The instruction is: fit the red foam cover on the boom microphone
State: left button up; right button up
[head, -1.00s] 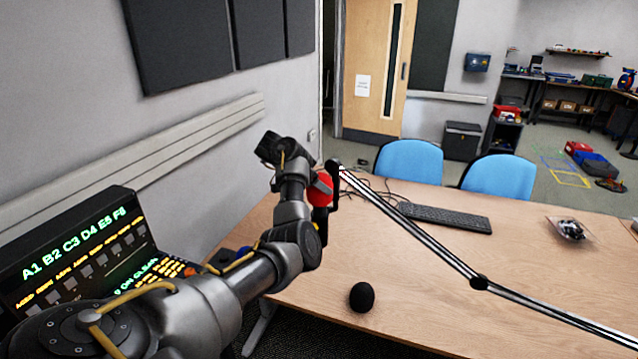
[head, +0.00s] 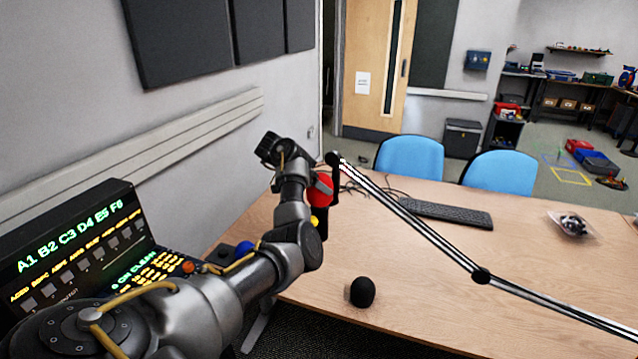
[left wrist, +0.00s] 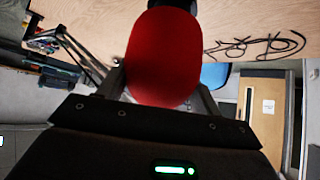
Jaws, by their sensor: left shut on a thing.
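The red foam cover (head: 321,188) shows in the head view beside my left forearm, partly hidden by it. In the left wrist view the red cover (left wrist: 163,60) sits between the fingers of my left gripper (left wrist: 160,80), which is shut on it. The boom arm (head: 430,233) crosses the table, and its dark hanging end (head: 335,183) overlaps the right side of the cover in the head view. A dark shape borders the cover's upper edge in the left wrist view. I cannot tell whether the microphone is inside the cover. My right gripper is out of view.
A black foam ball (head: 362,292) lies on the table (head: 410,270). A yellow ball (head: 315,221) and a blue ball (head: 245,250) show near my left arm. A keyboard (head: 445,214), loose cables and two blue chairs are farther back. A lit console (head: 80,240) stands at left.

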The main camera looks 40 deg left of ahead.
pick_arm(q)
jog(key=shift+f+b, duration=0.75)
jog(key=shift+f, duration=0.15)
dwell(0.3)
jog(key=o, duration=1.3)
jog(key=shift+c, duration=0.2)
jog(key=shift+r+p, duration=2.35)
jog(key=shift+r, duration=1.2)
